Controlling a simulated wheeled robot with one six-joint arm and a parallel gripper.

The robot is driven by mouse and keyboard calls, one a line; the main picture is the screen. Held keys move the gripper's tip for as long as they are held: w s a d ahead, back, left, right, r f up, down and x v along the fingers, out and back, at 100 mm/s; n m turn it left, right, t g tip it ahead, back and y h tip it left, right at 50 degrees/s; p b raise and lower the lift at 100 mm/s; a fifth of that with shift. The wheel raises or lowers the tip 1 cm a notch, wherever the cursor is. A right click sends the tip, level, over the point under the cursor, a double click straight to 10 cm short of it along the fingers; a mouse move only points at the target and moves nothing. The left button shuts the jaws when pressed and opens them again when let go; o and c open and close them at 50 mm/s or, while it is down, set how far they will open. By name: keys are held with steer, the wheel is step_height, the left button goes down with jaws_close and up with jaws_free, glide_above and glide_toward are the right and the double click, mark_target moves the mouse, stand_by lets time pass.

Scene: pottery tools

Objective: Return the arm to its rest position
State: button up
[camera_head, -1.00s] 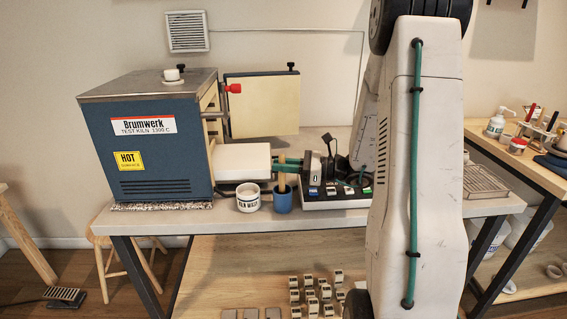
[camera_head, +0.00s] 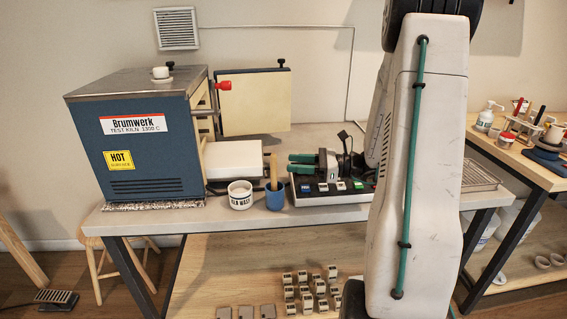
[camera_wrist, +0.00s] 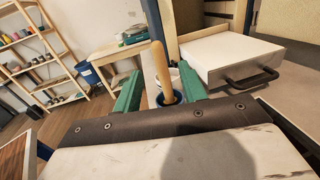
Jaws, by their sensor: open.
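My gripper (camera_head: 301,164) has green fingers and is open. In the head view it is above the bench, just right of the white kiln drawer block, with its fingers pointing left. In the wrist view my gripper (camera_wrist: 169,94) shows its two green fingers apart with nothing held between them. A blue cup (camera_head: 276,198) with a wooden-handled tool (camera_head: 273,172) stands on the bench below and left of the fingers. In the wrist view the wooden handle (camera_wrist: 160,68) appears between the fingers, beyond them. My arm covers part of the bench at right.
The blue kiln (camera_head: 140,150) stands open at left, its white block (camera_head: 233,160) jutting out. A white mug (camera_head: 241,196) stands beside the blue cup. A second table (camera_head: 520,165) with tools is at right.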

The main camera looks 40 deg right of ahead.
steer(key=shift+s+d, duration=0.5)
